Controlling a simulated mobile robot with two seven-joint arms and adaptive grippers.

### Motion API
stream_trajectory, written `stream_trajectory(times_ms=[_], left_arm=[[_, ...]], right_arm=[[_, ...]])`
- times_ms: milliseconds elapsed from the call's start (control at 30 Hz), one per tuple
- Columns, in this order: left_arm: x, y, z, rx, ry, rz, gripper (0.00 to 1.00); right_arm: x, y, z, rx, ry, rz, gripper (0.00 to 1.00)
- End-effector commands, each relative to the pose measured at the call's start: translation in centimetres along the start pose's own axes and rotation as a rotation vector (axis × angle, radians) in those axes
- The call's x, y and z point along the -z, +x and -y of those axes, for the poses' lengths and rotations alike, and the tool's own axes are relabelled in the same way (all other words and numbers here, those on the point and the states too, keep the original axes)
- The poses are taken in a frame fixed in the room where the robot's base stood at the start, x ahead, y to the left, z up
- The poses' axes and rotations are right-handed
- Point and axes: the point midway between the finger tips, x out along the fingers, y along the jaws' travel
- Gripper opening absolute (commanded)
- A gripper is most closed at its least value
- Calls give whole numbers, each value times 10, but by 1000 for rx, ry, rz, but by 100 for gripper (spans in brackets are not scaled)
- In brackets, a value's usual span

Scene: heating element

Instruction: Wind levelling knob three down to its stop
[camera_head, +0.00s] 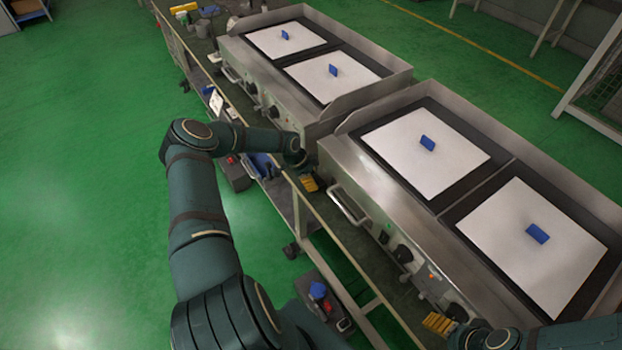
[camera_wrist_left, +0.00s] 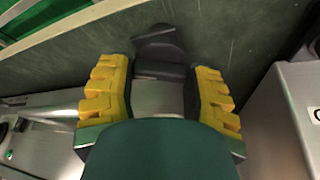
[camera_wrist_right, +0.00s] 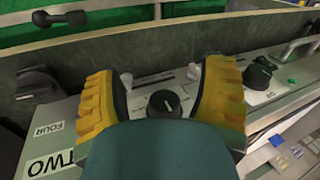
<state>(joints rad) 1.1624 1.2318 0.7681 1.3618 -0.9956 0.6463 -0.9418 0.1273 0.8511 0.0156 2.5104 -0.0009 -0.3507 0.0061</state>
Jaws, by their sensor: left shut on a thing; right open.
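My left gripper (camera_head: 309,184) is at the bench edge, by the near-left corner of the nearer griddle. In the left wrist view its yellow fingers (camera_wrist_left: 160,88) are shut on a dark levelling knob (camera_wrist_left: 158,50) with a flat, winged head. No number on it can be read; a white label at the right edge is cut off. My right gripper (camera_head: 440,322) is open at the front of the nearer griddle. In the right wrist view its fingers (camera_wrist_right: 163,98) stand apart with a black control knob (camera_wrist_right: 165,103) seen between them. Another dark knob (camera_wrist_right: 38,82) is left of them, near a FOUR label (camera_wrist_right: 47,130).
Two steel griddles stand on the bench; the nearer (camera_head: 360,187) has a handle (camera_head: 347,204) and knobs (camera_head: 403,253) in front. White sheets with blue blocks (camera_head: 427,144) lie on the plates. A TWO label (camera_wrist_right: 52,163) shows. A dumbbell (camera_wrist_right: 60,19) lies below. Green floor is clear at left.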

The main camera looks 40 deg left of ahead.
Motion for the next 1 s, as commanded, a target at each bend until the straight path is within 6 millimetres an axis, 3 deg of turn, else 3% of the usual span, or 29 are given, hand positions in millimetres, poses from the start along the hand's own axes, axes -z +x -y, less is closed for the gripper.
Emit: stream_trajectory(times_ms=[500, 967, 1000], left_arm=[[1, 2, -2, 138, -343, 2, 17], [0, 2, -2, 158, -396, 0, 17], [0, 2, -2, 158, -396, -1, 63]], right_arm=[[-2, 6, -2, 1, -2, 5, 71], [-3, 7, -3, 1, -2, 6, 71], [-3, 7, -3, 1, -2, 6, 71]])
